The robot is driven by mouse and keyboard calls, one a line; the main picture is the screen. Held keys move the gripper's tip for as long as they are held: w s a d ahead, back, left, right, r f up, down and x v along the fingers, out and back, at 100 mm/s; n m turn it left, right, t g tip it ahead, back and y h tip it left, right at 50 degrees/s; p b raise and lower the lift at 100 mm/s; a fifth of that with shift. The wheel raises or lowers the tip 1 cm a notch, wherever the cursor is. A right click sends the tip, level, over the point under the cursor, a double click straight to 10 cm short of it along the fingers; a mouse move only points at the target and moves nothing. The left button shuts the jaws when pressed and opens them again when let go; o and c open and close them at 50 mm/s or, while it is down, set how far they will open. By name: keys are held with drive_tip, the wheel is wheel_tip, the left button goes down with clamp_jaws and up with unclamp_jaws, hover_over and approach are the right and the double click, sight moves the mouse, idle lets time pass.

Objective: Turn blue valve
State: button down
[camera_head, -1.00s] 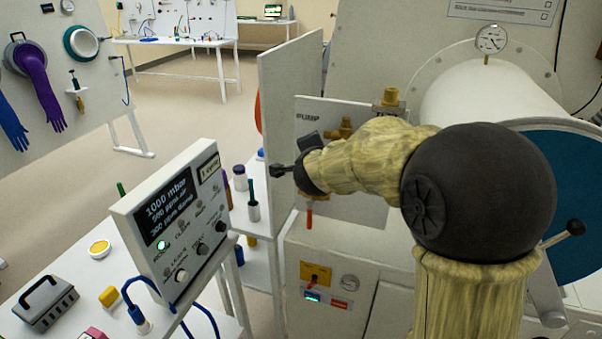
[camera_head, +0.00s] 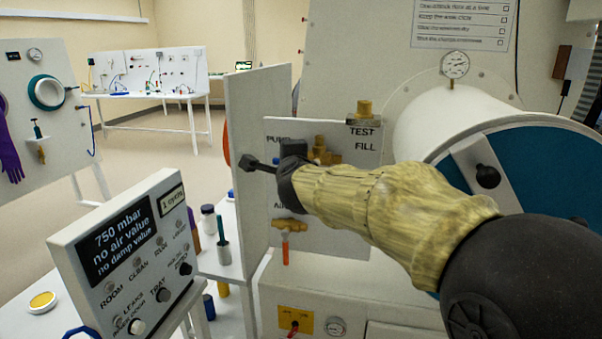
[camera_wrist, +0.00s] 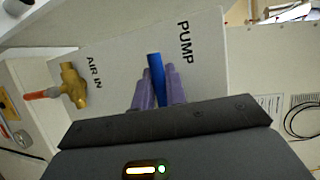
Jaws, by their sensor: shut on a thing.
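The blue valve handle (camera_wrist: 156,72) shows in the wrist view on a white panel (camera_wrist: 115,62), next to the word PUMP. My gripper (camera_wrist: 158,88) has its purple fingers on both sides of the blue handle and is shut on it; the handle's end sticks out past the fingertips. In the head view my gripper (camera_head: 268,165) is at the panel (camera_head: 350,160) under the PUMP label, and the blue handle is hidden there. A brass valve with a red-orange handle (camera_wrist: 40,95), marked AIR IN, sits to the left in the wrist view.
A control box (camera_head: 128,250) reads 750 mbar at the front left. An upright board (camera_head: 255,110) stands just left of the panel. The white cylinder with a blue door (camera_head: 540,165) is at right, with a gauge (camera_head: 455,65) above. Open floor lies at the back left.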

drive_tip(key=shift+r, duration=0.1)
idle(0.4)
drive_tip(key=c, duration=1.4)
unclamp_jaws()
drive_tip(key=shift+c, duration=0.2)
drive_tip(key=p+v, duration=0.2)
drive_tip(key=v, duration=1.5)
drive_tip(key=shift+s, duration=0.15)
drive_tip(key=shift+d+p, duration=0.15)
drive_tip(key=shift+p, duration=0.15)
